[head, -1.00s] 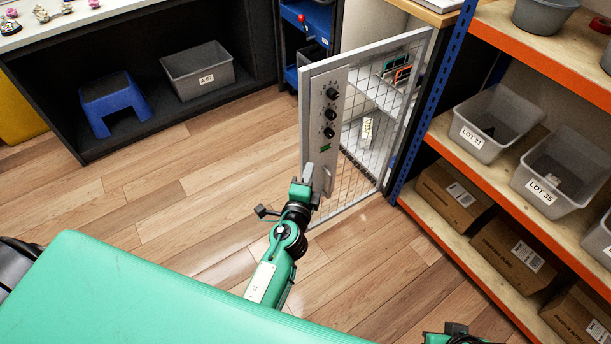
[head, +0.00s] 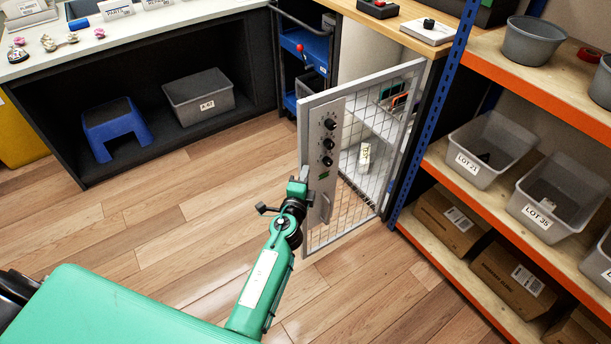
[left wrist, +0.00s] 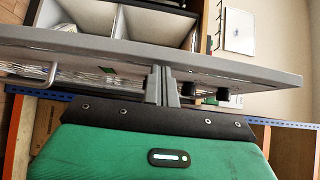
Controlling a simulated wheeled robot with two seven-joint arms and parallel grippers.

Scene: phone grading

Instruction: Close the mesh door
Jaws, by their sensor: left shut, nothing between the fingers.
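The mesh door (head: 352,90) stands open, swung out from the cabinet under the wooden top. It has a grey frame, wire mesh and a panel (head: 322,178) with black knobs and a pull handle (head: 326,207). My left gripper (head: 304,176) is shut and empty at the door's free side, beside the panel below the knobs. In the left wrist view, the fingertips (left wrist: 162,82) reach the grey door frame (left wrist: 230,68); I cannot tell whether they press on it. The handle (left wrist: 48,76) shows there at the left. My right gripper is out of view.
Orange-edged shelving (head: 480,215) with grey bins and cardboard boxes stands right of the door. A dark workbench (head: 60,183) with a blue stool (head: 114,128) and a grey crate (head: 200,96) is at left. The wooden floor (head: 200,215) before the door is clear.

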